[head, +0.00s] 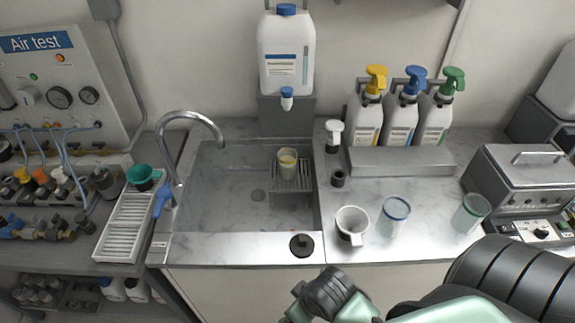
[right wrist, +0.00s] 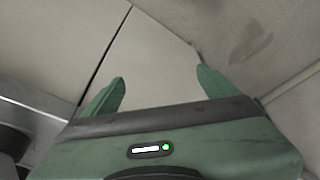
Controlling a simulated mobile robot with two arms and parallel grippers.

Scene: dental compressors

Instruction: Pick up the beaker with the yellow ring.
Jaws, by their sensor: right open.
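The beaker with the yellow ring (head: 287,161) stands on a small wire rack (head: 291,184) in the sink, near its back right. A clear beaker with a blue ring (head: 392,218) and one with a green ring (head: 469,214) stand on the counter to the right. My right gripper (right wrist: 160,80) shows in the right wrist view, open and empty, with pale panels beyond its fingers. In the head view my right arm comes in at the lower right, and its fingers cannot be made out. No beaker shows in the wrist view. My left gripper is not in view.
The sink (head: 225,215) has a curved tap (head: 190,118) at its left. A white cup (head: 351,225) stands right of the sink. Pump bottles (head: 404,115) stand behind, and a large jug (head: 287,60) is above the sink. A metal unit (head: 520,178) is at right.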

